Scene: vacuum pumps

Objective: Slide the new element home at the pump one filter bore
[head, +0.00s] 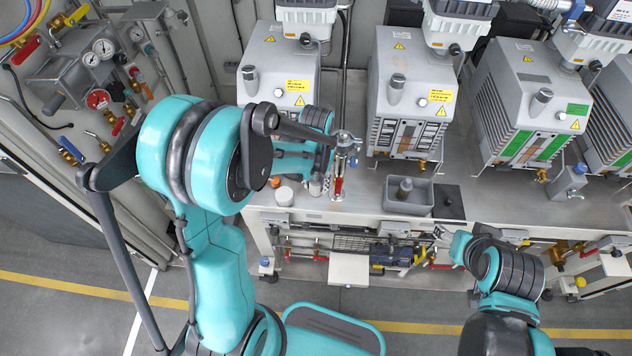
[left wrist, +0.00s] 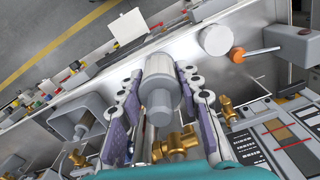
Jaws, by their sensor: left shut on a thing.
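My left gripper (left wrist: 163,80) is shut on the new element (left wrist: 158,82), a grey and pale cylinder between its purple-padded fingers in the left wrist view. The element's darker round end faces the camera. In the head view my left gripper (head: 345,150) is at the front of pump one (head: 275,75), partly hidden by my left arm. Brass fittings (left wrist: 180,142) show close beside the element. I cannot make out the filter bore or whether the element touches it. My right gripper (head: 440,234) is low at the bench's front edge, too small to read.
A grey tray (head: 390,206) with a dark grey cylinder in it stands on the bench, beside a black pad (head: 449,203). A white round cap (head: 284,196) stands near the bench's front left. More pumps stand to the right.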

